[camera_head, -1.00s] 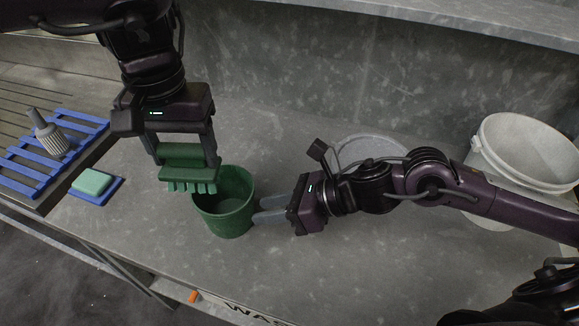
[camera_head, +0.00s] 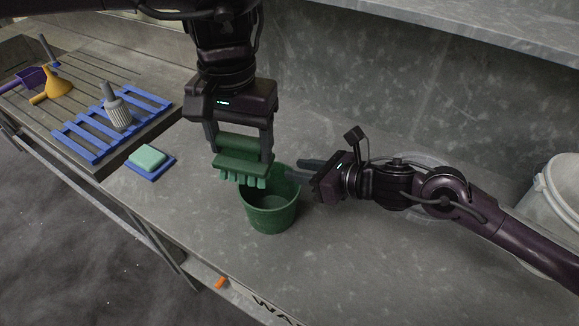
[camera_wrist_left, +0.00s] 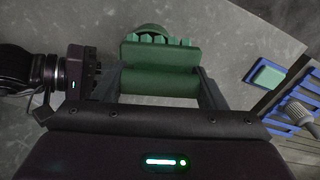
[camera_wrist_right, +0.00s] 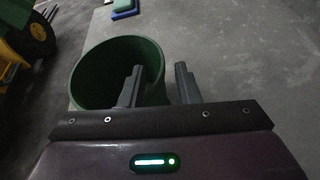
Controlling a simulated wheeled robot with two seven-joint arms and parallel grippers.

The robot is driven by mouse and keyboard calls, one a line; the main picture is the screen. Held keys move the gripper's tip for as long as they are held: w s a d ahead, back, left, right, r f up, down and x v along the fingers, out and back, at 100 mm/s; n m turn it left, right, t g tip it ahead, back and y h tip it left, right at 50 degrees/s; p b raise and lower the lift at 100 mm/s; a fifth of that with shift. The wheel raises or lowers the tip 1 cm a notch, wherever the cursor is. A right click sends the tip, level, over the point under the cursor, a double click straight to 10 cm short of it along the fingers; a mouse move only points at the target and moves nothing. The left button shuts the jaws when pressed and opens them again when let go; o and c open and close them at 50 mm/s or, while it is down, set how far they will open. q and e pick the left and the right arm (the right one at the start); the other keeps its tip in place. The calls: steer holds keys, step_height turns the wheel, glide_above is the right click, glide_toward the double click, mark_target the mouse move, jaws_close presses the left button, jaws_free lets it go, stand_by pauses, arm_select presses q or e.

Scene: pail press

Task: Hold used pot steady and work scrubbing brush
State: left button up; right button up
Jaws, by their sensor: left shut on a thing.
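The used pot (camera_head: 270,214) is a green open bucket standing upright on the grey counter. The scrubbing brush (camera_head: 243,163) is a green block with thick bristles pointing down. My left gripper (camera_head: 241,156) is shut on it, over the pot's left rear rim. In the left wrist view the brush (camera_wrist_left: 160,82) spans the jaws and hides most of the pot (camera_wrist_left: 150,28). My right gripper (camera_head: 298,170) is at the pot's right rear rim. In the right wrist view its fingers (camera_wrist_right: 159,72) are apart, one overlapping the pot (camera_wrist_right: 88,80), the other right of it; contact is unclear.
A teal sponge (camera_head: 147,156) lies on a blue pad at left. Beyond it, a blue slatted rack (camera_head: 82,142) carries a grey ribbed brush (camera_head: 118,112). A yellow funnel (camera_head: 55,84) lies farther left. A white bucket (camera_head: 563,200) stands at right. The counter front is clear.

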mark_target(289, 168)
steer(key=shift+x, duration=1.9)
steer(key=shift+c, duration=0.2)
jaws_close()
steer(key=shift+s+f, duration=0.1)
steer(key=shift+f, duration=0.05)
